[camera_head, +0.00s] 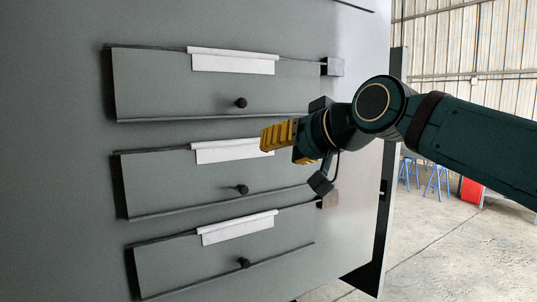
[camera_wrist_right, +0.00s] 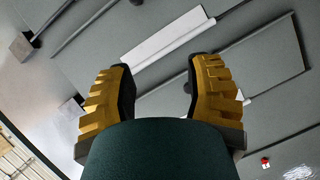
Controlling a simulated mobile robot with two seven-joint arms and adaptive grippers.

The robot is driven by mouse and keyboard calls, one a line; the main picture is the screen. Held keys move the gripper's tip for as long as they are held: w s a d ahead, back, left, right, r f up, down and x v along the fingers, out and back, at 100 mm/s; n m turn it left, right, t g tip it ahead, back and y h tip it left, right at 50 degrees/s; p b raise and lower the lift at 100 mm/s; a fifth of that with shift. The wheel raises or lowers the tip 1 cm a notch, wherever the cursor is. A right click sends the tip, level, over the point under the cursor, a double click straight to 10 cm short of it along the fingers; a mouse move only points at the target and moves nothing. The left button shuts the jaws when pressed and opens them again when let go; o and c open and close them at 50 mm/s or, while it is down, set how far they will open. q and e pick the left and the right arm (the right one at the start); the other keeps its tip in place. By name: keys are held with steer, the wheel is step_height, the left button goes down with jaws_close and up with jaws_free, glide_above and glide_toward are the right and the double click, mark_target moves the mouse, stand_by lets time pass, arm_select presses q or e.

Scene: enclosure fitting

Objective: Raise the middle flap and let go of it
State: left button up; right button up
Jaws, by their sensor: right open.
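The middle flap (camera_head: 180,187) is a grey plate on a large grey panel, with a white strip (camera_head: 225,151) along its top edge and a black knob (camera_head: 243,190) low on its face. It looks lowered, in the same pose as the flaps above and below. My right gripper (camera_head: 268,138), with yellow fingers, is in front of the right end of that strip, above and right of the knob. In the right wrist view its fingers (camera_wrist_right: 160,72) are apart and nothing is held between them. A white strip (camera_wrist_right: 165,36) shows beyond them; contact cannot be told. My left gripper is not in view.
A top flap (camera_head: 175,90) and a bottom flap (camera_head: 185,263) have similar strips and knobs. Small blocks stick out at the right, one by the top flap (camera_head: 334,67) and one lower (camera_head: 328,198). Open floor (camera_head: 430,240) and blue stools (camera_head: 437,180) lie beyond the panel.

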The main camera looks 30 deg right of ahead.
steer(key=v, duration=0.4)
steer(key=shift+w+a, duration=0.1)
stand_by(0.4)
